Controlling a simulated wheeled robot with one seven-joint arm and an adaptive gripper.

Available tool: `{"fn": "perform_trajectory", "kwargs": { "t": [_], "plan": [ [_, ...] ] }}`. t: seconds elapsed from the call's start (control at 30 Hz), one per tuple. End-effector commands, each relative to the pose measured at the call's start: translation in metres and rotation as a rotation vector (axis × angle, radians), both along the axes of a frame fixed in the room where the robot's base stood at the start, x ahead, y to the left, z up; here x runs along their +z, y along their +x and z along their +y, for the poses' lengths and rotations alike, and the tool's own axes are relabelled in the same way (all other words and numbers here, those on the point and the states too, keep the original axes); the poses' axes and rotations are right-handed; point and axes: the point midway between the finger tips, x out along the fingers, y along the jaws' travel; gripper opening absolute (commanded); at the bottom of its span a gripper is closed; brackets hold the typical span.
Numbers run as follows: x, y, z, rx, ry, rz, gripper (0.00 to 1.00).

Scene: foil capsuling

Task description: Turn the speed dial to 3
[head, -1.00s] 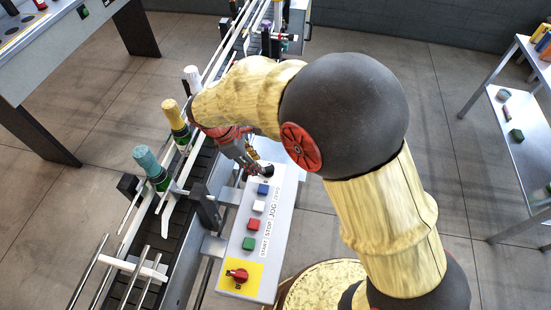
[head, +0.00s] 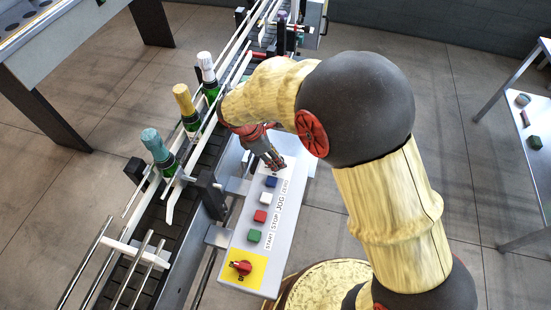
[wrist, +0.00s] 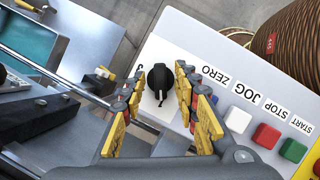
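The speed dial (wrist: 159,79) is a black knob with a pointer at the end of the white control panel (wrist: 215,58), in the wrist view. My gripper (wrist: 160,73) is open, with one yellow-and-grey finger on each side of the knob. A small gap shows on the left side; I cannot tell whether the right finger touches. The scale marks around the dial are mostly hidden by the fingers. In the head view my gripper (head: 276,163) is over the far end of the panel (head: 248,279) and covers the dial.
Blue (head: 271,182), white (head: 265,197), red (head: 260,216) and green (head: 254,236) buttons line the panel beside the dial. A red emergency knob (head: 241,267) sits on a yellow plate at the near end. Foil-topped bottles (head: 158,147) stand on the conveyor (head: 150,215) to the left.

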Motion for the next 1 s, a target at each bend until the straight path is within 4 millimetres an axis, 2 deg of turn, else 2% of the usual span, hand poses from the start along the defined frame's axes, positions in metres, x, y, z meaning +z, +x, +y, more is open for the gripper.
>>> {"fn": "perform_trajectory", "kwargs": {
  "t": [0.23,0.77,1.0],
  "plan": [
    [-0.0005,0.0000,-0.0004,0.000,0.000,0.000,0.30],
    [-0.0004,-0.0001,-0.0003,-0.001,0.000,0.000,0.00],
    [-0.0004,-0.0001,-0.0003,-0.001,0.000,0.000,0.00]
  ]
}}
